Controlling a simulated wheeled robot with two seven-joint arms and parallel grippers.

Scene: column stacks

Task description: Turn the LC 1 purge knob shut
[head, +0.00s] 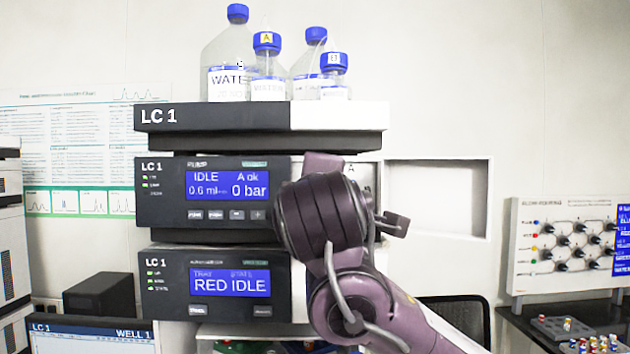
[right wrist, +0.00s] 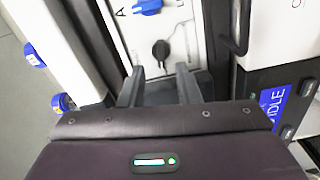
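The LC 1 stack stands in the middle of the head view, with its pump module (head: 160,212) showing "IDLE" and "0 bar". A black knob (right wrist: 161,48) on a pale panel shows in the right wrist view; I take it as the purge knob. In the head view my right arm covers that part of the module, so the knob is hidden there. My right gripper (right wrist: 159,75) is open, its two fingers apart and pointing at the panel. The knob appears just beyond the fingertips, roughly centred between them, with nothing gripped. My left gripper is not in view.
A blue fitting (right wrist: 147,6) sits on the panel near the knob. A dark curved handle or tube (right wrist: 240,30) is to the right. Capped bottles (head: 225,50) stand on top of the stack. The lower module (head: 170,288) reads "RED IDLE". A valve board (head: 560,245) stands far right.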

